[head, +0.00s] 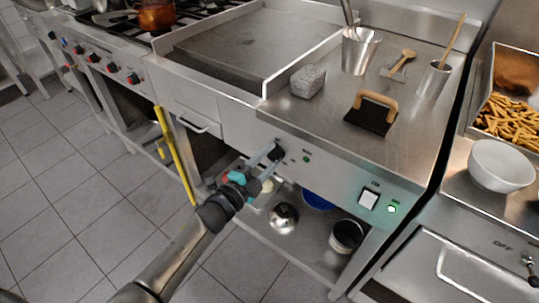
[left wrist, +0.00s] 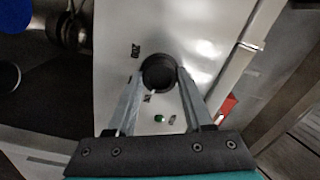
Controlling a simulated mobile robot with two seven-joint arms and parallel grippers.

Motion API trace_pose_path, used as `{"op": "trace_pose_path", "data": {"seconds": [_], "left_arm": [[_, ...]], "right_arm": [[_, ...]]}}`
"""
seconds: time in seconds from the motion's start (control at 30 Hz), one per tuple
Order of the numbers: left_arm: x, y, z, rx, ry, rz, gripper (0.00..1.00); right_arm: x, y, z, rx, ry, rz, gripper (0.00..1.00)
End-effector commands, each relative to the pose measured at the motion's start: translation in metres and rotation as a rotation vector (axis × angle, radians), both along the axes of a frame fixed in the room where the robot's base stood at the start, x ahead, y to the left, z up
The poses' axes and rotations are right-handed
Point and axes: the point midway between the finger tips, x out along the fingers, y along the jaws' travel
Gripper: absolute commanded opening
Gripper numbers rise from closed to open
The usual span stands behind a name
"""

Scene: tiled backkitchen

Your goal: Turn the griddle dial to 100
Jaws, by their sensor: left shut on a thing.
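The griddle dial (head: 276,153) is a round black knob on the steel front panel (head: 325,170). In the left wrist view the left gripper (left wrist: 157,84) is shut on the dial, one finger on each side. A small green light (left wrist: 158,118) shows near the dial. My right gripper is not in view.
A lit green light (head: 392,209) and a white switch (head: 369,199) are at the panel's right end. A press with a wooden handle (head: 372,112) and a grey block (head: 307,81) lie on the steel top. Pots (head: 283,217) stand on the shelf below. A yellow handle (head: 173,152) is to the left.

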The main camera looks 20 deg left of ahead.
Motion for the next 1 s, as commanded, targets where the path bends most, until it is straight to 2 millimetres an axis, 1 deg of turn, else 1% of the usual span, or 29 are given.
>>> {"op": "trace_pose_path", "data": {"seconds": [0.27, 0.63, 0.67, 0.9, 0.93, 1.0], "left_arm": [[-0.0001, -0.0002, -0.0002, -0.05, 0.019, 0.0, 0.0], [-0.0001, -0.0002, -0.0002, -0.052, 0.019, -0.001, 0.0], [-0.0001, -0.0002, -0.0003, -0.052, 0.019, -0.001, 0.53], [-0.0002, -0.0002, -0.0002, -0.051, 0.018, 0.0, 0.8], [-0.0001, -0.0001, -0.0002, -0.051, 0.018, 0.0, 0.81], [-0.0001, -0.0002, -0.0002, -0.051, 0.018, 0.0, 0.81]], "right_arm": [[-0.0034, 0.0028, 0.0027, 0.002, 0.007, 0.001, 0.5], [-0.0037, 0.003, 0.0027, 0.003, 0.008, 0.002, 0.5], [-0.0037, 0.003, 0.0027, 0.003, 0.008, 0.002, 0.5], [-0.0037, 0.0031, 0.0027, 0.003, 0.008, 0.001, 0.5], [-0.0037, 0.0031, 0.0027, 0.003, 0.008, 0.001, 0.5], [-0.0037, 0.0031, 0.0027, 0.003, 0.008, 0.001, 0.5]]}}
